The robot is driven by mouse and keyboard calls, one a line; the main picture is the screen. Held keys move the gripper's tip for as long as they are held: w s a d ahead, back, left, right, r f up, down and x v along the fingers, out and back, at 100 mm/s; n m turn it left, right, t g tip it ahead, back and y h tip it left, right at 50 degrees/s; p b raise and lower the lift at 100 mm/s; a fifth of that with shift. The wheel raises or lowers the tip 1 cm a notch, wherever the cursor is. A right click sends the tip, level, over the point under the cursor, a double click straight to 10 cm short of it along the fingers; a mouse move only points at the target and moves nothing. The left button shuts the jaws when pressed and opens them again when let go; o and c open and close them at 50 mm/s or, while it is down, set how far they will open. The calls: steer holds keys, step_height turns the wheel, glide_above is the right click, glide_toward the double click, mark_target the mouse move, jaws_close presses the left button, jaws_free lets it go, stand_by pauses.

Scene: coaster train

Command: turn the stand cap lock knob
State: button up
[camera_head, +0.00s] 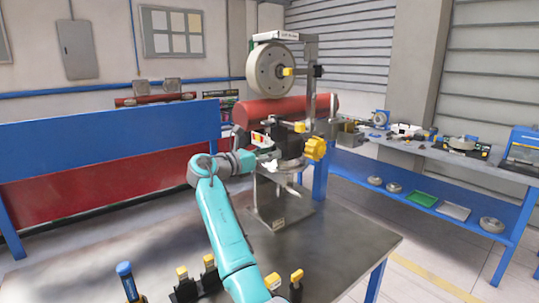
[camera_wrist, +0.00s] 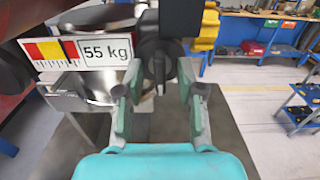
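The stand (camera_head: 312,95) rises from a plate on the grey table, with a grey wheel (camera_head: 272,68) near its top. No label marks the lock knob, so I cannot tell which knob it is. A lobed yellow knob (camera_head: 315,148) is on the stand's right side; a yellow part (camera_wrist: 207,28) shows at upper right in the wrist view. My gripper (camera_head: 270,156) is at the stand's middle, left of the lobed knob. In the wrist view my gripper (camera_wrist: 158,78) is open, its fingers either side of a dark knob-like part (camera_wrist: 157,58). Contact cannot be told.
A "55 kg" label (camera_wrist: 107,50) is close at left in the wrist view. Yellow-topped tools stand at the table's front edge. The table's right part (camera_head: 350,245) is clear.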

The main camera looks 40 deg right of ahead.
steer(key=a, duration=1.2)
steer(key=shift+s, duration=0.2)
